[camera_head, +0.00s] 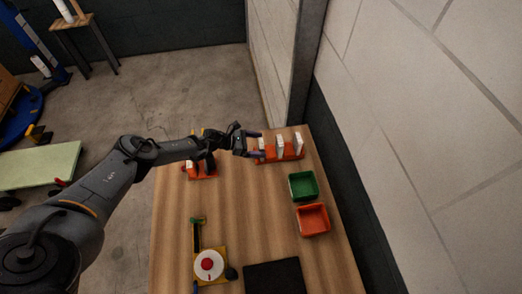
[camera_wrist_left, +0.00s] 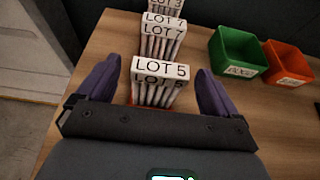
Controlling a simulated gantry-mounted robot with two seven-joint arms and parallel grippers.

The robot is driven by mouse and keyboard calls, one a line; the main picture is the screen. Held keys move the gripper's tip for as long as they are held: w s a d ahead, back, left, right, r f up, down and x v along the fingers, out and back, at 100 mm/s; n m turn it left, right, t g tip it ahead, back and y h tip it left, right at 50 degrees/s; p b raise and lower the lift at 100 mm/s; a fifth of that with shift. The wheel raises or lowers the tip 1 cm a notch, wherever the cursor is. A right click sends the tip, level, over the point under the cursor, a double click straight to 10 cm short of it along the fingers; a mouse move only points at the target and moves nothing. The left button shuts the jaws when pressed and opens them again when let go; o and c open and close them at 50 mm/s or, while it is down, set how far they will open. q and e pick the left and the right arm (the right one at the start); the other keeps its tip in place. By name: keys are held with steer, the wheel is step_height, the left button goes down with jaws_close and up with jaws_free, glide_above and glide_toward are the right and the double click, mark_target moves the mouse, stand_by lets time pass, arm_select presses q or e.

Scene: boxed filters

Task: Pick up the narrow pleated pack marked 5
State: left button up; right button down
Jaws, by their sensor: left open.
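The narrow pleated pack marked LOT 5 (camera_wrist_left: 160,72) stands nearest in the left wrist view, with a white labelled top and pleated side. It stands in an orange rack (camera_head: 290,155) at the back of the table. My left gripper (camera_head: 261,144) is open, and its purple fingers (camera_wrist_left: 158,68) lie on either side of the LOT 5 pack, with a visible gap on each side. Packs marked LOT 7 (camera_wrist_left: 163,24) and LOT 3 (camera_wrist_left: 166,4) stand behind it in the same row. The lower part of the LOT 5 pack is hidden by the gripper body. My right gripper is out of view.
A green bin (camera_head: 303,186) and an orange bin (camera_head: 313,219) stand in front of the rack. A second orange rack (camera_head: 203,174) lies left, partly under my arm. A yellow fixture with a white disc (camera_head: 209,264) and a black mat (camera_head: 274,277) are at the front. A wall borders the right.

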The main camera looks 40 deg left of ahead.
arm_select(q)
steer(key=shift+c, duration=0.2)
steer(key=c, duration=1.1)
steer(key=shift+r, duration=0.1)
